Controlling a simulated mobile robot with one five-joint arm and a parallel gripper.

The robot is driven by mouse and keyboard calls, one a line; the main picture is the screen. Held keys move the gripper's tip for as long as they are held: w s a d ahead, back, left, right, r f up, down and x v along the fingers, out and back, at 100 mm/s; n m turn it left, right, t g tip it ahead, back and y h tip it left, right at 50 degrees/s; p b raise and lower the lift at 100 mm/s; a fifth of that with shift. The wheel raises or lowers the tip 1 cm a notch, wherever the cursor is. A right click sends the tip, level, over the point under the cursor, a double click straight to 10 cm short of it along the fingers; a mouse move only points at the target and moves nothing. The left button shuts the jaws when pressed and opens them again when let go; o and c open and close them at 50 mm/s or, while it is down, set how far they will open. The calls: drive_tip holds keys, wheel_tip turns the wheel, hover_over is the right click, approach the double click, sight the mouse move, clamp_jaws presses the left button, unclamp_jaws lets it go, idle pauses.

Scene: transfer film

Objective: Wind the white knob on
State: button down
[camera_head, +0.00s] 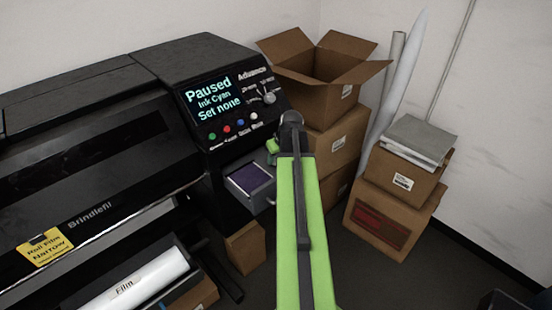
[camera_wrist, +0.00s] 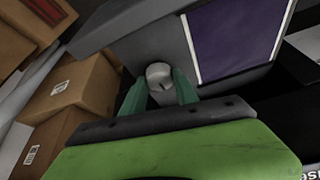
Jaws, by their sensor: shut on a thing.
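The white knob (camera_wrist: 159,73) is a small round knob with a dark slot mark, on the grey side of a unit with a purple panel (camera_wrist: 230,38). My gripper (camera_wrist: 160,90) is shut on the knob, one green finger at each side of it. In the head view my gripper (camera_head: 272,150) is beside the same unit, whose purple top (camera_head: 249,178) shows below the control panel. My arm hides the knob there. The screen (camera_head: 213,97) reads "Paused", "Ink Cyan", "Set none".
A grey selector knob (camera_head: 269,97) and several coloured buttons sit on the panel. Stacked cardboard boxes (camera_head: 338,141) stand close to the right of my arm. A white film roll (camera_head: 135,282) lies at the lower left. Some bare floor (camera_head: 370,272) shows at right.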

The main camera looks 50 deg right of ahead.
drive_tip(key=shift+a+m+g+h, duration=0.15)
drive_tip(key=shift+m+g+h, duration=0.25)
drive_tip(key=shift+m, duration=1.1)
drive_tip(key=m, duration=0.2)
drive_tip(key=m+h, duration=0.1)
drive_tip(key=m, duration=0.1)
drive_tip(key=shift+w+g+h, duration=0.2)
drive_tip(key=shift+g+h, duration=0.1)
drive_tip(key=shift+g, duration=0.1)
drive_tip(key=m+g, duration=0.1)
drive_tip(key=m, duration=0.1)
drive_tip(key=m+g+h, duration=0.1)
drive_tip(key=m, duration=0.2)
drive_tip(key=shift+w, duration=0.15)
drive_tip(key=shift+a+m+g, duration=0.1)
drive_tip(key=shift+m+g, duration=0.4)
drive_tip(key=shift+m, duration=1.1)
drive_tip(key=c, duration=0.9)
unclamp_jaws()
drive_tip(key=shift+c, duration=0.2)
